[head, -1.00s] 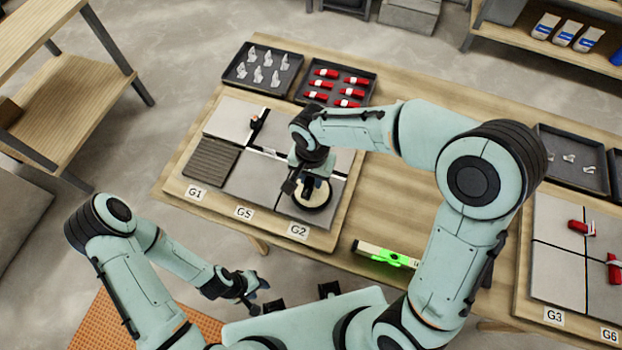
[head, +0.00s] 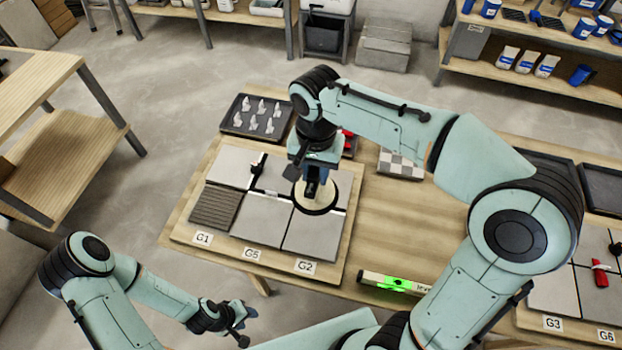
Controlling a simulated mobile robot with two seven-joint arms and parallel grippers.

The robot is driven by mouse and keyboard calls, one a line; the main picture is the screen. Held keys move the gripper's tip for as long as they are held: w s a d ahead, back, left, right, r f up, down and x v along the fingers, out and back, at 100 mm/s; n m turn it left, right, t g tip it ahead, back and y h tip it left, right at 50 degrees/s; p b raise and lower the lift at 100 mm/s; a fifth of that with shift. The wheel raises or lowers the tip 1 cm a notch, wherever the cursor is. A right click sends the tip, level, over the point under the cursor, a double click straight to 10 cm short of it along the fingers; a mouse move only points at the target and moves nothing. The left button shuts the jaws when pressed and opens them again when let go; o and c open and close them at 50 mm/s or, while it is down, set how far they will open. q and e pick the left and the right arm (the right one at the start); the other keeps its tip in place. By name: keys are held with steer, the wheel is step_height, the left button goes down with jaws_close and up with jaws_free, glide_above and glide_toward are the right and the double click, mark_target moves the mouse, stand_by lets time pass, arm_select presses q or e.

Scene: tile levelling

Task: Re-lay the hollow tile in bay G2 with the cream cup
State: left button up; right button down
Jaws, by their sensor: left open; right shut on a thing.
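My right gripper (head: 313,182) is shut on the cream cup (head: 327,200), a pale round disc with a black rim. The cup shows over the back edge of the grey tile in bay G2 (head: 310,238); I cannot tell its exact height. That tile lies in the front right of the left board, behind the G2 label (head: 305,267). The gripper and cup hide part of the tile behind it. My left gripper (head: 242,324) is open and empty, in front of the table.
A tray of pale clips (head: 258,118) stands at the back left; a tray with red pieces (head: 349,144) is mostly hidden by my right arm. A level with a green middle (head: 395,283) lies at the table's front edge.

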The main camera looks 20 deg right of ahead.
step_height(320, 180, up, 2)
steer(key=shift+s+r, duration=0.1)
steer(key=shift+r, duration=1.95)
